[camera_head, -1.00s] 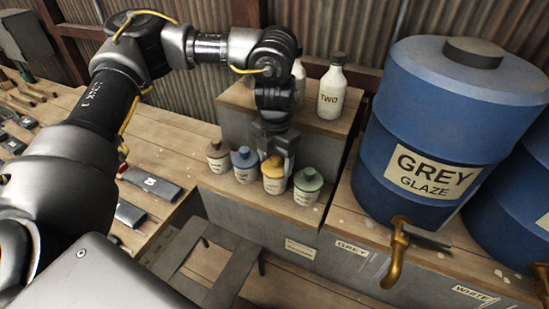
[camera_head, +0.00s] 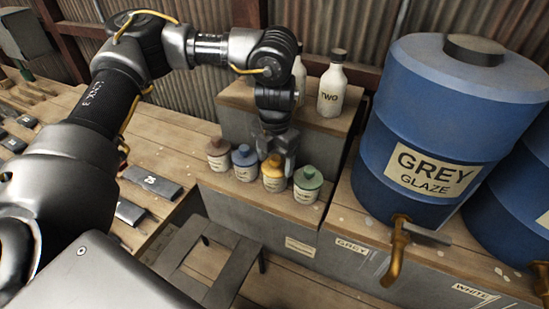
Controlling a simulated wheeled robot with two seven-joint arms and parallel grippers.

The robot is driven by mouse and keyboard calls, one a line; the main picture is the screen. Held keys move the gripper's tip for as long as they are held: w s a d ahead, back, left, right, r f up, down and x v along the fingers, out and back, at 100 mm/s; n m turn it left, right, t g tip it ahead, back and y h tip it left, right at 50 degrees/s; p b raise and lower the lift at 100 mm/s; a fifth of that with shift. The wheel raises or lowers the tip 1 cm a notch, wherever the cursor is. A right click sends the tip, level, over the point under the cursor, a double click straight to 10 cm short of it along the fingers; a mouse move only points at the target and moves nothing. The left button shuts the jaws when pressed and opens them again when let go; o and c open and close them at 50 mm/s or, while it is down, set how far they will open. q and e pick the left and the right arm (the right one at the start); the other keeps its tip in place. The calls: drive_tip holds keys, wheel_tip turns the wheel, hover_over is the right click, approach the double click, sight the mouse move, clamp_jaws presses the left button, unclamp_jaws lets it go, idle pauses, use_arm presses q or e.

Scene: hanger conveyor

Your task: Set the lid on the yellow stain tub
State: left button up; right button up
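The yellow stain tub (camera_head: 274,183) stands upright in a row of small cream tubs on the wooden ledge, between the blue-topped tub and the green-topped tub. Its yellow lid (camera_head: 271,168) shows at the top of the tub and looks level; whether it is fully seated I cannot tell. My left gripper (camera_head: 278,158) points down right over the yellow tub, its fingers at the lid. The fingers hide the lid's middle and right side, so I cannot tell whether they grip it. My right gripper is not in view.
Close neighbours are the brown-topped tub (camera_head: 219,155), blue-topped tub (camera_head: 245,163) and green-topped tub (camera_head: 308,185). White bottles, one marked TWO (camera_head: 331,92), stand on the raised shelf behind. A large blue GREY GLAZE barrel (camera_head: 445,120) with a brass tap (camera_head: 396,250) stands at right.

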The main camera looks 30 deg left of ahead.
sight(276, 158)
use_arm(q)
drive_tip(key=shift+o, duration=0.2)
drive_tip(key=o, duration=0.6)
drive_tip(key=shift+c, duration=0.2)
wheel_tip(276, 158, up, 9)
drive_tip(key=shift+r+b, duration=0.2)
drive_tip(key=shift+b, duration=0.55)
drive_tip(key=shift+r, duration=0.75)
